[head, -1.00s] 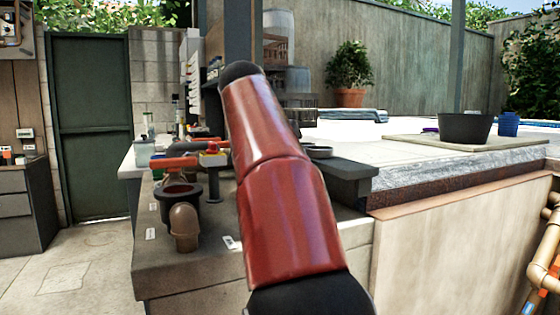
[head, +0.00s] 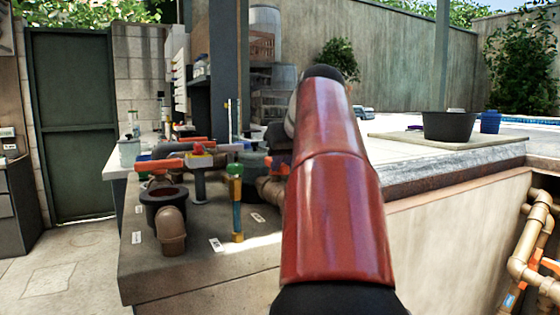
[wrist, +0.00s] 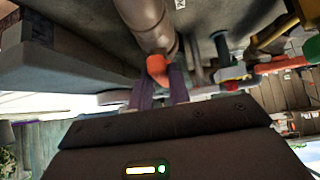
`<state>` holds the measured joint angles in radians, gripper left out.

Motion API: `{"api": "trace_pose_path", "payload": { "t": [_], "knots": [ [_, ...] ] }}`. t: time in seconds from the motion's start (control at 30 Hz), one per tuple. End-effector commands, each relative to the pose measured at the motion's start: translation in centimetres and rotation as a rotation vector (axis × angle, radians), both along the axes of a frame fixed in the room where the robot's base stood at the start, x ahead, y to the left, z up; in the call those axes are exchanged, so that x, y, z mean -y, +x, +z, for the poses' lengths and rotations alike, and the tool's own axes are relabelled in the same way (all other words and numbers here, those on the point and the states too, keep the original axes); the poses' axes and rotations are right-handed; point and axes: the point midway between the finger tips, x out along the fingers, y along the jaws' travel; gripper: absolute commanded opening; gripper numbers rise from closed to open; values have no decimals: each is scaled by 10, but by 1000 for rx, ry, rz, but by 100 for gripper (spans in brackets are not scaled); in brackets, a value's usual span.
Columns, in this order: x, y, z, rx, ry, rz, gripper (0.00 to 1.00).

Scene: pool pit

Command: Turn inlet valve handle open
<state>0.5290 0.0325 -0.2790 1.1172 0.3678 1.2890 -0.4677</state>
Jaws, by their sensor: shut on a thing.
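An orange valve handle (wrist: 158,70) shows at the end of a brown pipe (wrist: 148,22) in the wrist view. My gripper (wrist: 161,82) has its two purple fingers shut on this handle. In the head view, an orange part (head: 280,170) beside a brown pipe (head: 268,190) shows just left of my red arm; I cannot tell if it is the same handle. My gripper is hidden behind my arm there.
Other orange handles (head: 160,165), a brown pipe elbow (head: 172,228) and a green-topped post (head: 236,200) stand on the grey ledge (head: 190,278) to the left. Orange-brown pipes (head: 530,245) lie at the lower right. The paved floor (head: 70,265) at left is clear.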

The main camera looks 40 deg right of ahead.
Motion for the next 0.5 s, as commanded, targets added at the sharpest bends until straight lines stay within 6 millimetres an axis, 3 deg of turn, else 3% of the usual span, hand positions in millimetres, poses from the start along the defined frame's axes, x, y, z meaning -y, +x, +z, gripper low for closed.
{"api": "trace_pose_path", "payload": {
  "t": [0.5],
  "knots": [
    [4, -1, 1, 2, -4, 89, 0]
  ]
}}
